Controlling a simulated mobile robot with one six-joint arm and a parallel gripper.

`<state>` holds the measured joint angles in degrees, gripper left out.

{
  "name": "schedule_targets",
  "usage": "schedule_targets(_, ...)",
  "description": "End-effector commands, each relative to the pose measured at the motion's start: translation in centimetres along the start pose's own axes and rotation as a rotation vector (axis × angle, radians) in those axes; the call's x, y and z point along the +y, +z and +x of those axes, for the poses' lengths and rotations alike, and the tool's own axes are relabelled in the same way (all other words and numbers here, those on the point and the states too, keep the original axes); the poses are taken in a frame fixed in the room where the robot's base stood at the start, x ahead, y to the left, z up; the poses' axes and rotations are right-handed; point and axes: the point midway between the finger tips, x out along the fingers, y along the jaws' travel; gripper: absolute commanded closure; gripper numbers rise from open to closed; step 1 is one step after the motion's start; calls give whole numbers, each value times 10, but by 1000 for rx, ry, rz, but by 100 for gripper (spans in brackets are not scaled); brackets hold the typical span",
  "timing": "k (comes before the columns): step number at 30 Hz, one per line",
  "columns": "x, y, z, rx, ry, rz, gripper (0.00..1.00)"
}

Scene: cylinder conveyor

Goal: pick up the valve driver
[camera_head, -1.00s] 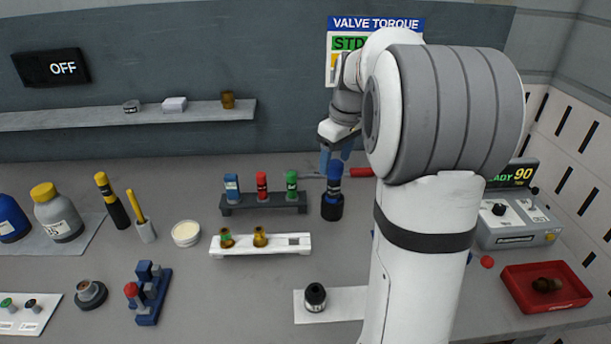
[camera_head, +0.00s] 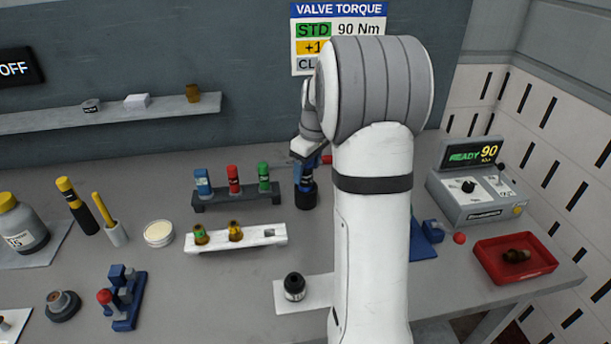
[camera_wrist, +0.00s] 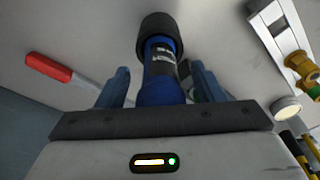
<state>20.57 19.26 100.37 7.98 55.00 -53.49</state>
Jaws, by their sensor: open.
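The valve driver, which I take to be the blue tool with a black lower end (camera_head: 306,196), stands upright on the bench to the right of the dark rack. In the wrist view the valve driver (camera_wrist: 161,62) shows its blue body, a dark label and a wide black end. My gripper (camera_wrist: 160,70) is open, with one blue finger on each side of the blue body. No contact is clear. In the head view my gripper (camera_head: 312,158) is at the tool's upper part, and my arm partly hides it.
Close by are a dark rack (camera_head: 225,200) with blue, red and green pieces and a white rack (camera_head: 262,241) with brass fittings. A red-handled tool (camera_wrist: 48,67) lies beside the driver. A control box (camera_head: 480,195) and red tray (camera_head: 485,268) are at the right.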

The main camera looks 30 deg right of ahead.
Motion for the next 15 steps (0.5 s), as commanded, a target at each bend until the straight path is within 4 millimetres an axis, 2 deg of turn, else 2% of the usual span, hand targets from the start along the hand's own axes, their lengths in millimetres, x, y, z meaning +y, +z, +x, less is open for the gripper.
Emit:
schedule_targets(3, 0, 0, 0, 0, 0, -1, 40)
schedule_targets(15, -1, -1, 0, 0, 0, -2, 73)
